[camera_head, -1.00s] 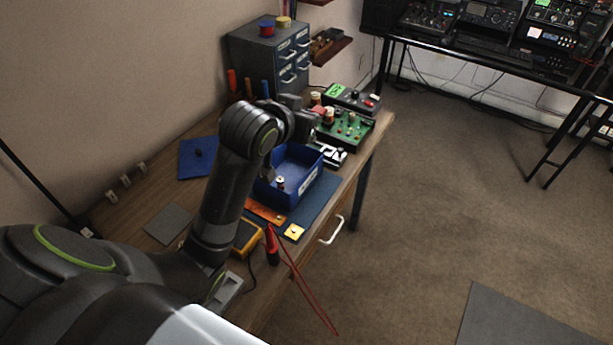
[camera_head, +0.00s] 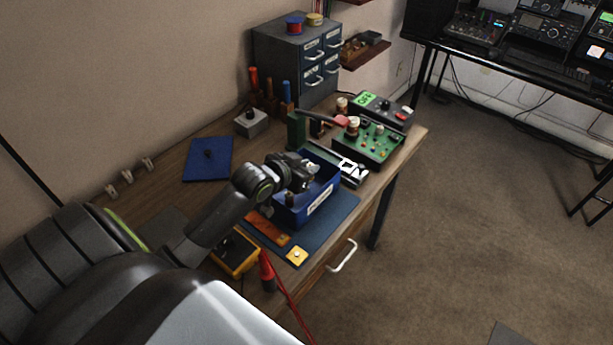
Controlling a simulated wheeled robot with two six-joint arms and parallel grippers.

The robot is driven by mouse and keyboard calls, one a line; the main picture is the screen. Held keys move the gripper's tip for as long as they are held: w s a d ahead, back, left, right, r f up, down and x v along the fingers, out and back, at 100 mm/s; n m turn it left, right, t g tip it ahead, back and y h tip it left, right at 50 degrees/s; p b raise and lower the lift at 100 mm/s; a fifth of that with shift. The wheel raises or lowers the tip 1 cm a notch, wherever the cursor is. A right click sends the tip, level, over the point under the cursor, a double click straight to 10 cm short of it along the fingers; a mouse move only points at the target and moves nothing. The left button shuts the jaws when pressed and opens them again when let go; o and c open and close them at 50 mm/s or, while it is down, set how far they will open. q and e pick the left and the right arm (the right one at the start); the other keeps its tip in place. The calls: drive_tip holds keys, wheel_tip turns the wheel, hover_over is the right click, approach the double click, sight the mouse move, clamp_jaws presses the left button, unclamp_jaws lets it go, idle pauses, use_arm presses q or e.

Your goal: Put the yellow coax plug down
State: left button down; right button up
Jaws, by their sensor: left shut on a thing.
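My left gripper (camera_head: 308,174) is over the blue bin (camera_head: 318,203) on the workbench. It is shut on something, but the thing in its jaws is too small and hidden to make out. I cannot identify the yellow coax plug. A small knob-like piece (camera_head: 290,199) shows at the bin's near left side, below the gripper. My right gripper is not in view.
A green circuit board (camera_head: 368,144) with knobs and a grey box with a green display (camera_head: 366,98) stand behind the bin. A yellow meter (camera_head: 235,252) and a red-handled tool (camera_head: 266,272) are at the front. A blue pad (camera_head: 208,160) lies left.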

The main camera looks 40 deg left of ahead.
use_arm(q)
drive_tip(key=shift+f, duration=1.65)
drive_tip(key=shift+f, duration=0.15)
drive_tip(key=c, duration=1.3)
unclamp_jaws()
drive_tip(key=shift+r, duration=0.25)
drive_tip(key=v, duration=1.1)
drive_tip(key=shift+s+r, duration=0.15)
drive_tip(key=shift+s, duration=0.25)
